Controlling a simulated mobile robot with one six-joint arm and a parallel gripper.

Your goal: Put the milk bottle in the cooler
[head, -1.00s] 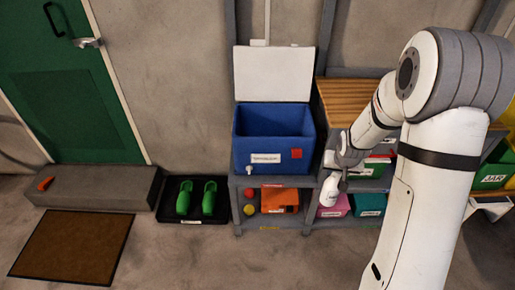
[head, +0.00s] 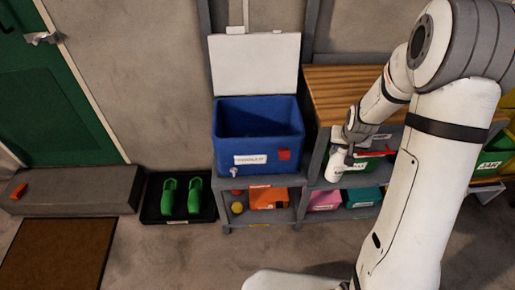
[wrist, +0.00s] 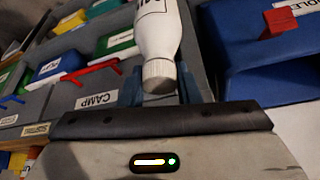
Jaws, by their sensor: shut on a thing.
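The white milk bottle (wrist: 160,45) is held in my gripper (wrist: 158,88), with its cap end toward the wrist camera and part of a black-lettered label showing. In the head view the bottle (head: 335,166) hangs below my gripper (head: 349,148), in front of the shelf to the right of the cooler. The blue cooler (head: 256,158) stands on a low grey shelf with its white lid (head: 256,65) raised against the wall. Its inside looks dark and its floor cannot be made out. In the wrist view the cooler (wrist: 265,85) is at the right.
A wooden worktop (head: 345,90) lies right of the cooler. Labelled bins, including a green one (head: 492,162), fill the shelves. Green clogs (head: 182,197) stand on a black tray, near a grey step (head: 70,190) and a brown mat (head: 60,253). Open floor lies in front of the shelves.

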